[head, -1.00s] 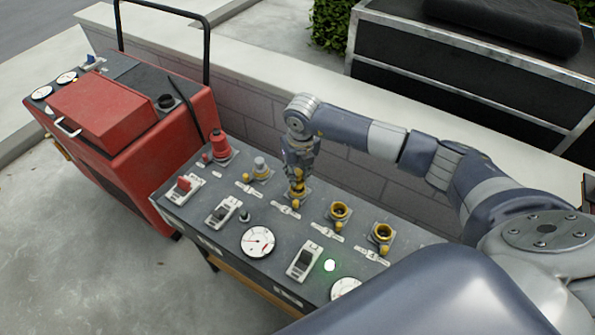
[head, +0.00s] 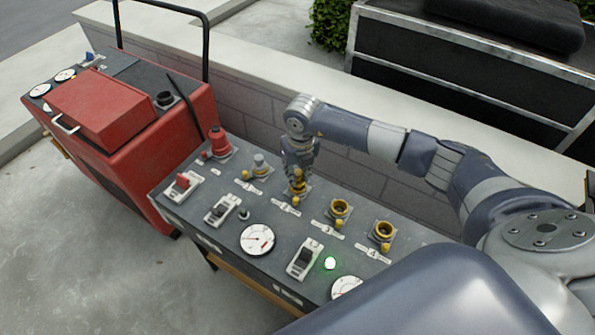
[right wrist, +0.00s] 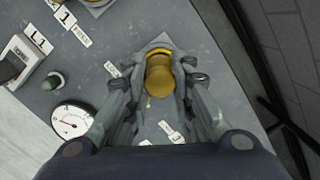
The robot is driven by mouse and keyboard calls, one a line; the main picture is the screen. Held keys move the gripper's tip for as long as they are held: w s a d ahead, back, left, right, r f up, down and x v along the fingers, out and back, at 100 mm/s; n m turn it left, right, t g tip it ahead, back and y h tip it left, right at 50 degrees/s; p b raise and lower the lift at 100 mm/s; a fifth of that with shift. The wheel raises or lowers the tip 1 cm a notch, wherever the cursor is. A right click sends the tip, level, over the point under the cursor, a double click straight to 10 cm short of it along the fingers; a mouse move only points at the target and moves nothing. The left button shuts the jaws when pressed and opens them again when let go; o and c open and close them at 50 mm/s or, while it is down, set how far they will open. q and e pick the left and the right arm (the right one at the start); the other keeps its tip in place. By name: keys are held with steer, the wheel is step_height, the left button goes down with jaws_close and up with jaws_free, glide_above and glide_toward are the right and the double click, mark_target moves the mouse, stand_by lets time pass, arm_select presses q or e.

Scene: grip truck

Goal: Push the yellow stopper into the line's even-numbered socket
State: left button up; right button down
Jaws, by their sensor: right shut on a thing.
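The yellow stopper (right wrist: 160,78) is between the fingers of my right gripper (right wrist: 158,84), which is shut on it. In the head view my right gripper (head: 298,172) points down at the socket by the label 2 (head: 286,207), the second in the row. The fingers hide most of that socket, so I cannot tell how deep the stopper sits. Two open yellow-ringed sockets stand to its right, by label 3 (head: 340,209) and label 4 (head: 382,231). The socket by label 1 (head: 260,164) has a grey top. My left gripper is not in view.
The sockets are on a grey panel (head: 225,243) with a red plug-like fitting (head: 219,143), switches, a dial (head: 257,239) and a lit green lamp (head: 330,263). A red machine (head: 130,130) stands at left. A low block wall (head: 250,108) runs behind.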

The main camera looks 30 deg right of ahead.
mark_target(297, 171)
steer(key=shift+f+b, duration=0.65)
steer(key=shift+f, duration=0.2)
steer(key=c, duration=1.3)
jaws_free()
steer(key=shift+o, duration=0.3)
steer(key=shift+o, duration=1.3)
steer(key=shift+r, duration=0.15)
steer(key=shift+r+p, duration=1.8)
steer(key=shift+r, duration=0.6)
